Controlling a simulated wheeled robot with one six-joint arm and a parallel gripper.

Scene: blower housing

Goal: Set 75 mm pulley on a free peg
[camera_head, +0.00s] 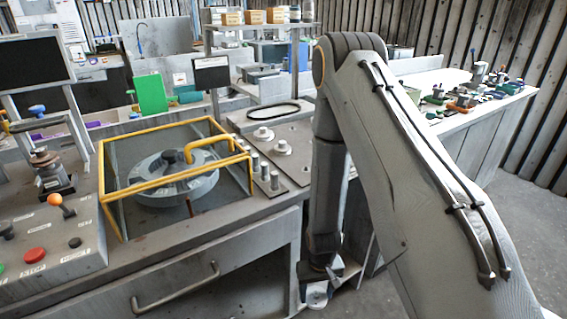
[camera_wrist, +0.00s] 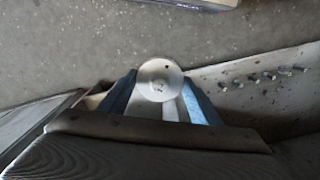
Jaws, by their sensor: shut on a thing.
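Several short upright metal pegs (camera_head: 265,172) stand in a row on the bench, right of the yellow-framed guard. They look bare. Two pale round stepped parts (camera_head: 263,134) (camera_head: 282,148) sit on a plate behind them. Sizes cannot be read.
The yellow guard frame (camera_head: 170,184) stands over a round grey housing (camera_head: 176,178) left of the pegs. A black belt loop (camera_head: 272,112) lies behind. A control box with a red button (camera_head: 35,255) is front left. A cluttered bench (camera_head: 470,105) stands right. Floor lies below my gripper.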

